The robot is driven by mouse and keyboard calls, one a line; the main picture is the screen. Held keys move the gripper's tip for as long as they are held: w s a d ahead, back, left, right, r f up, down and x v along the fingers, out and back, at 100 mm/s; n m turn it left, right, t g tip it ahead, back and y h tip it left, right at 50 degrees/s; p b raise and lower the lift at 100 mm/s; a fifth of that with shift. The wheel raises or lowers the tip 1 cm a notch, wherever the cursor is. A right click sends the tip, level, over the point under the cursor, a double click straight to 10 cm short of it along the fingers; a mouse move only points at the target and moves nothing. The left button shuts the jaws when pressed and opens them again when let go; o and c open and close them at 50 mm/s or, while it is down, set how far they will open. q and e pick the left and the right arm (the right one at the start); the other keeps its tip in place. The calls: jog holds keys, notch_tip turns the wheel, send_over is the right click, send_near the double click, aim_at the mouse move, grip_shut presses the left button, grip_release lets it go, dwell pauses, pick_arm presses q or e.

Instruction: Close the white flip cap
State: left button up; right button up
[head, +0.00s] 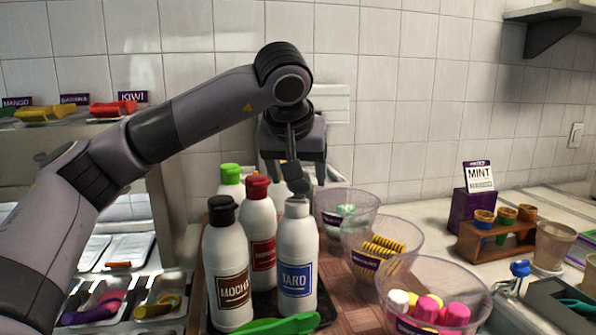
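The white flip cap (297,208) tops the white bottle with the blue TARO label (297,260), which stands upright at the front right of the bottle group. Whether the cap's lid is raised or down cannot be made out. My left gripper (298,184) reaches in from the left and points down, with its fingertips just above or behind the cap. Contact between them cannot be judged, nor can the gap between the fingers. My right gripper is out of view.
Close by stand a black-capped MOCHA bottle (226,270), a red-capped bottle (261,235) and a green-capped bottle (231,180). Clear bowls of toppings (440,268) line the right side. A green utensil (280,324) lies in front. A tiled wall (400,90) is behind.

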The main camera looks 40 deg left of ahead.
pick_arm(q)
jog(key=v, duration=0.7)
jog(key=shift+r, duration=0.1)
